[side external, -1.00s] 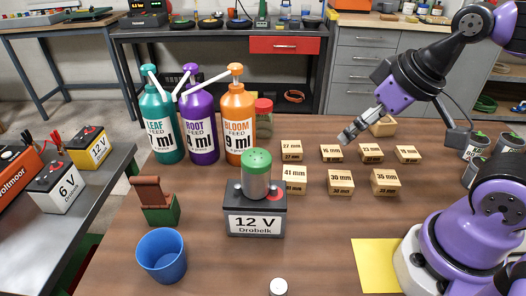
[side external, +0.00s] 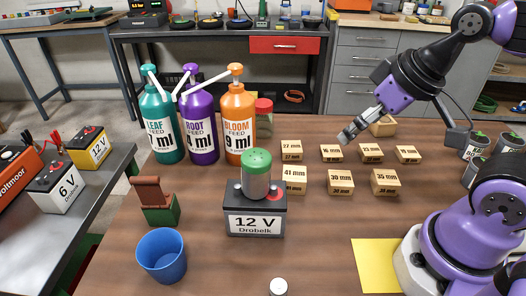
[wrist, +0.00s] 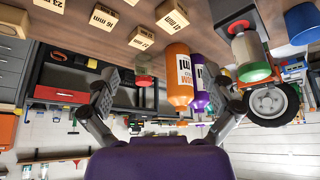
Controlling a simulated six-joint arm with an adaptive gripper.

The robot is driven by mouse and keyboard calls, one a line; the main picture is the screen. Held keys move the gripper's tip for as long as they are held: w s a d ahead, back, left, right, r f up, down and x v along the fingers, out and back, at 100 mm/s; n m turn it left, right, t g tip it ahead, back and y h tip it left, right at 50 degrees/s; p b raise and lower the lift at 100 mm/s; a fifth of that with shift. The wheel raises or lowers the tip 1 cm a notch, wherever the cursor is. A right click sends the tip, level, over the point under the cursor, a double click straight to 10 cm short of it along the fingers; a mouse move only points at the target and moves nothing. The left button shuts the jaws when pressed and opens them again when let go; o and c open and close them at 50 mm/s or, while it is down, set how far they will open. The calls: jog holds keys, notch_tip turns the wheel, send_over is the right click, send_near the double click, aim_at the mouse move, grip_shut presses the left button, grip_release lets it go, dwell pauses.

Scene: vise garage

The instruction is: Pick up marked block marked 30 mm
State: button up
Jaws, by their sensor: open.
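The block marked 30 mm (side external: 340,182) is a small light-wood block on the brown table, in the front row between the blocks marked 41 mm (side external: 294,180) and 35 mm (side external: 385,182). My gripper (side external: 349,132) is open and empty, held above the table, up-picture from the 30 mm block and clearly apart from it. In the wrist view my gripper's two fingers (wrist: 163,78) are spread wide with nothing between them. Several wooden blocks show upside down at the top there; I cannot tell whether the 30 mm one is among them.
Blocks marked 27 mm (side external: 291,150) and 16 mm (side external: 331,153) stand in the back row with others. A 12 V battery (side external: 255,222) carries a green-topped cylinder (side external: 257,172). Tall feed bottles (side external: 239,125) stand at left. The table front of the 30 mm block is clear.

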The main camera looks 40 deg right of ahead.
jog(key=m+g, duration=0.6)
jog(key=m, duration=0.1)
send_over(386, 121)
jog(key=f, duration=0.6)
jog(key=shift+w+a, duration=0.1)
jog(key=shift+a, duration=0.2)
notch_tip(386, 121, down, 5)
jog(key=shift+d+r, duration=0.1)
jog(key=f, duration=0.5)
jog(key=shift+d+f, duration=0.25)
jog(key=shift+f, duration=0.1)
jog(key=c, duration=1.1)
